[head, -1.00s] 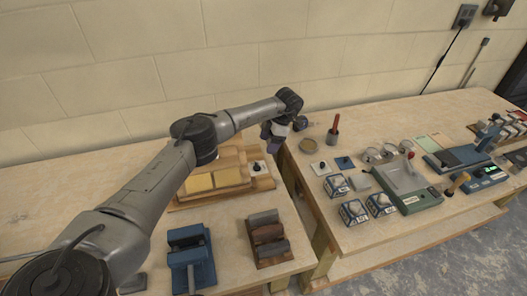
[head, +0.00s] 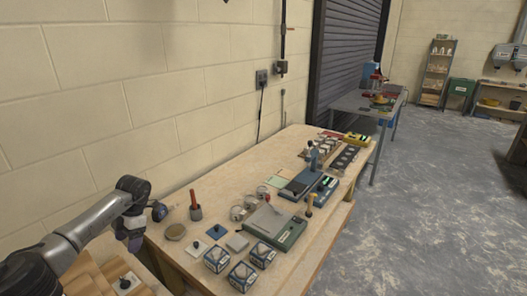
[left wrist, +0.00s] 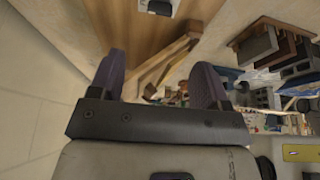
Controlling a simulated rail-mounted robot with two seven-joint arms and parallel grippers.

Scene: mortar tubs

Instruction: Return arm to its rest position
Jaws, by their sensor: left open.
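My left arm (head: 85,228) comes in from the lower left in the head view. My left gripper (head: 134,244) hangs at its end, near the left edge of the far workbench (head: 330,190), and is partly hidden by the wrist. In the left wrist view my left gripper (left wrist: 158,82) shows two purple fingers spread apart with nothing between them. Beyond them are a wooden surface and frame, seen tilted. My right gripper is not in view.
Wooden pieces (head: 95,279) lie below the arm. The block wall (head: 120,95) rises behind. Open floor (head: 430,190) lies right.

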